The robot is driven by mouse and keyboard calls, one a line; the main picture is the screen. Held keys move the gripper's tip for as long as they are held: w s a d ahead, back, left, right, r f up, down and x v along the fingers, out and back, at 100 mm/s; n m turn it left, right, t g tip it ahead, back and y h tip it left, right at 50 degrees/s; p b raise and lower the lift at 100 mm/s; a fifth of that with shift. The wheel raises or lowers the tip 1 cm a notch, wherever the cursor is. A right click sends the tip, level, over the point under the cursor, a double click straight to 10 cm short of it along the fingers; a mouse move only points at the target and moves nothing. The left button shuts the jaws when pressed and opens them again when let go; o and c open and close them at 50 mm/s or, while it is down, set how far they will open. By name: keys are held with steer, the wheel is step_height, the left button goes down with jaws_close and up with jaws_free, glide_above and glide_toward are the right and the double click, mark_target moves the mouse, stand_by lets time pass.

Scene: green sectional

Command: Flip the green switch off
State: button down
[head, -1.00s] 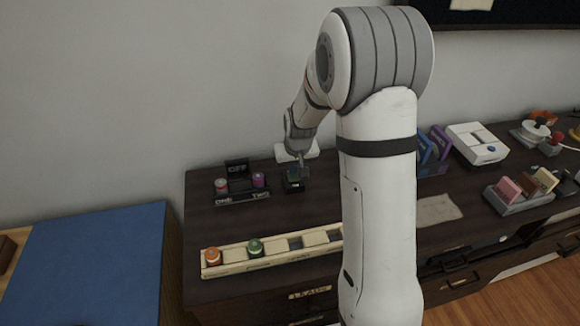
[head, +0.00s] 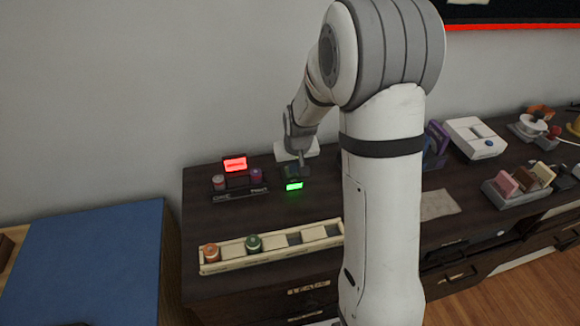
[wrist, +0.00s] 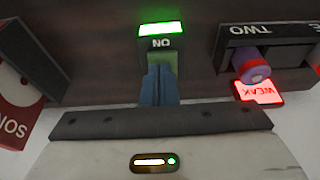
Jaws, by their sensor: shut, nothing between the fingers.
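The green switch (head: 292,171) is a small dark block on the dark cabinet top, left of my arm in the head view. Its front panel glows green. In the wrist view the lit green panel (wrist: 161,29) is at the top, with an upside-down "ON" label below it and a dull green part (wrist: 169,60) under that. My gripper (wrist: 158,70) is shut and empty, its blue-grey fingertips at the dull green part and hiding some of it. Whether they touch it I cannot tell. In the head view my gripper (head: 301,160) is small, just above the switch.
A dark stand (head: 238,196) with two round knobs and a red-lit sign (head: 235,164) is left of the switch. A pale tray (head: 272,252) with several compartments lies in front. A white box (head: 474,138) stands farther right.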

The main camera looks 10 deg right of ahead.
steer(key=p+v, duration=0.1)
steer(key=v, duration=1.2)
steer(key=shift+r+p, duration=0.2)
steer(key=shift+p, duration=0.2)
steer(key=shift+w+a+r+b, duration=0.1)
steer(key=shift+w+a+b, duration=0.1)
steer(key=shift+w, duration=0.2)
steer(key=shift+w+a+r+b, duration=0.1)
steer(key=shift+w+b, duration=0.1)
steer(key=shift+w, duration=0.15)
steer(key=x, duration=1.4)
steer(key=shift+s+b, duration=0.15)
steer(key=shift+b, duration=0.15)
